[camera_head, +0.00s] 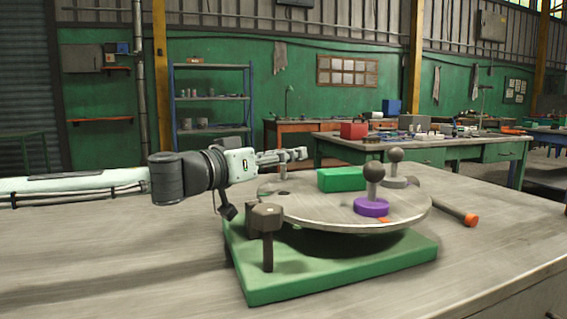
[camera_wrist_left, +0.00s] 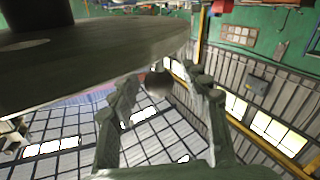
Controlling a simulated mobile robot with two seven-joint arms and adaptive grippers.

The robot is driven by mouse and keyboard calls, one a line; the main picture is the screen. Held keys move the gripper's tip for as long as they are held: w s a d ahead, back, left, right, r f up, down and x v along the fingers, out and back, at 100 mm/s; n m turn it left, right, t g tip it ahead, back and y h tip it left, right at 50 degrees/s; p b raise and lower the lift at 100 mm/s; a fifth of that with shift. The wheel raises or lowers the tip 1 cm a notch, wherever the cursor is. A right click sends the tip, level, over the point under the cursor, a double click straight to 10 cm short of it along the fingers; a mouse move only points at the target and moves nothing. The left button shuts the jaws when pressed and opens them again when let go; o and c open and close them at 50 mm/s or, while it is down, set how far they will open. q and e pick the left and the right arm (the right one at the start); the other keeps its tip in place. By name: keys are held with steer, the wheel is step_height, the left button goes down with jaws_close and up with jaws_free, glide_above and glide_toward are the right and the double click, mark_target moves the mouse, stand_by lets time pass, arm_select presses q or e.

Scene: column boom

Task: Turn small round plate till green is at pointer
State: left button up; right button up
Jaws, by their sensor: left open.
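The round grey plate (camera_head: 320,208) sits raised on a green square base (camera_head: 340,270). On the plate are a green block (camera_head: 342,180), a purple disc (camera_head: 371,208) under a dark ball-topped knob (camera_head: 374,173), and a grey ball-topped knob (camera_head: 395,157) behind. A dark block on a post (camera_head: 266,220) stands at the plate's front left; I cannot tell whether it is the pointer. My left gripper (camera_head: 298,154) is open above the plate's far left side. In the left wrist view its fingers (camera_wrist_left: 168,88) are apart, with a dark ball (camera_wrist_left: 158,83) seen between them. My right gripper is out of view.
A dark rod with an orange end (camera_head: 470,219) sticks out at the plate's right. The workbench (camera_head: 110,250) is clear at front left. Behind are a shelf rack (camera_head: 211,97) and a green bench (camera_head: 430,153) with a red box (camera_head: 354,130).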

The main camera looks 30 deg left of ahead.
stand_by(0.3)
arm_select(q)
jaws_close()
stand_by(0.3)
